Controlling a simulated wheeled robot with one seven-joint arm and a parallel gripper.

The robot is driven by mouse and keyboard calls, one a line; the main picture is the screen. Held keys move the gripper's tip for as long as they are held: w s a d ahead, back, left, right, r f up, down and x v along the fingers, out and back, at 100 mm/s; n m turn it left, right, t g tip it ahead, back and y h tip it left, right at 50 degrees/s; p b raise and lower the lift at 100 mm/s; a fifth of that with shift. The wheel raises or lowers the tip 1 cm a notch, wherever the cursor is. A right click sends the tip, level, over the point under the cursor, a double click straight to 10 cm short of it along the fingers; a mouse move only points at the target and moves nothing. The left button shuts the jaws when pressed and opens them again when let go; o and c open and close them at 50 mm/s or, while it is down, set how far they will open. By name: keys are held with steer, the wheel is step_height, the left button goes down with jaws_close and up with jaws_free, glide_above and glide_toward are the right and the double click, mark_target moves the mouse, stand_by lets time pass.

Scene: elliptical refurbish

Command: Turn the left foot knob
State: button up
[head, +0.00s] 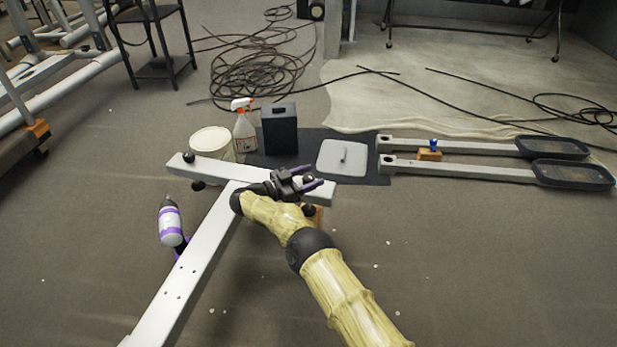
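A grey T-shaped metal frame lies on the floor, with a crossbar (232,172) and a long beam (190,270). At the crossbar's left end are a round black knob (188,157) on top and another black knob (198,185) at its near side. Near the right end, a dark knob (308,210) shows below the bar. My gripper (313,177) is over the right part of the crossbar, well away from the left knobs. Its two purple-tipped fingers point right and look apart. A dark round shape shows between them; I cannot tell whether they touch it.
A white bucket (212,141), spray bottle (244,130) and black box (280,129) stand behind the crossbar. A purple-and-white bottle (170,225) is left of the beam. Two pedal arms (455,172) lie at right. Cables (260,75) cover the floor behind. The front right floor is clear.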

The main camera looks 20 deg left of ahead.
mark_target(309, 176)
step_height(309, 176, up, 10)
steer(key=p, duration=0.7)
steer(key=shift+c, duration=0.2)
